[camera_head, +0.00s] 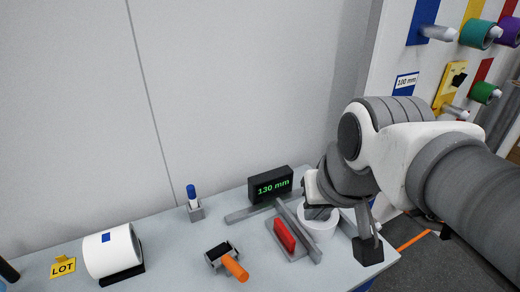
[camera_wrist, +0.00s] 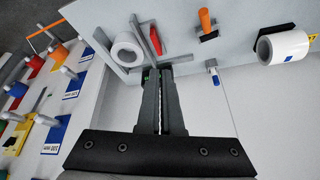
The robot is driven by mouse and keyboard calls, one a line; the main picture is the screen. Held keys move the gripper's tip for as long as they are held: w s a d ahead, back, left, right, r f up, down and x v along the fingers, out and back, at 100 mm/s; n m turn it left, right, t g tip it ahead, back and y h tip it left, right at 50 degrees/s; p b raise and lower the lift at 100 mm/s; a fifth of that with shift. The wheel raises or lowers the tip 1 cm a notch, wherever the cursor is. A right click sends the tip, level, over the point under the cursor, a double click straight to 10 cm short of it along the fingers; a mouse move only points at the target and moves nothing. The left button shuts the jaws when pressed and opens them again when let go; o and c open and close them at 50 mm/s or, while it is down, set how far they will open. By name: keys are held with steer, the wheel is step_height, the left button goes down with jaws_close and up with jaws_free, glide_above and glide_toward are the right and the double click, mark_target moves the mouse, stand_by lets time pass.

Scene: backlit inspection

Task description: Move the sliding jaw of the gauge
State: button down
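The gauge has a grey beam (camera_head: 247,213) along the table, with a black display (camera_head: 270,184) reading "130 mm" in green. A long grey jaw (camera_head: 297,229) crosses the beam just left of a white roll (camera_head: 318,223). In the wrist view the roll (camera_wrist: 127,49) stands between this jaw (camera_wrist: 141,33) and another grey jaw (camera_wrist: 99,38). My gripper (camera_wrist: 158,71) has its fingers close together with only a thin gap and nothing visible between them. Its tips overlap the display area; contact with the jaw cannot be told. My arm hides the gauge's right part in the head view.
An orange-handled tool (camera_head: 235,267), a blue-capped marker in a holder (camera_head: 193,199), a white cylinder (camera_head: 112,250) and a yellow LOT sign (camera_head: 63,267) lie leftward. A pegboard with coloured rolls (camera_head: 475,33) stands right.

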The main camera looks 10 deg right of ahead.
steer(key=w+d+f+m+g, duration=0.1)
steer(key=w+f+m+g, duration=0.15)
steer(key=w, duration=0.35)
steer(key=m+g+y+b, duration=0.3)
steer(key=m+g+y, duration=0.1)
steer(key=m, duration=0.7)
glide_above(294, 223)
steer(key=d, duration=0.3)
step_height(294, 223, down, 17)
steer(key=shift+s+a+f, duration=0.1)
steer(key=shift+s+f, duration=0.1)
steer(key=shift+f, duration=0.35)
steer(key=b+x, duration=0.1)
steer(key=x, duration=0.8)
steer(key=shift+a+f, duration=0.15)
steer(key=shift+f, duration=0.05)
steer(key=a, duration=0.2)
steer(key=s+a, duration=0.1)
steer(key=a, duration=0.2)
steer(key=s+a, duration=0.1)
steer(key=a, duration=0.1)
steer(key=shift+s+a, duration=0.15)
steer(key=shift+r+p, duration=0.15)
steer(key=shift+p, duration=0.15)
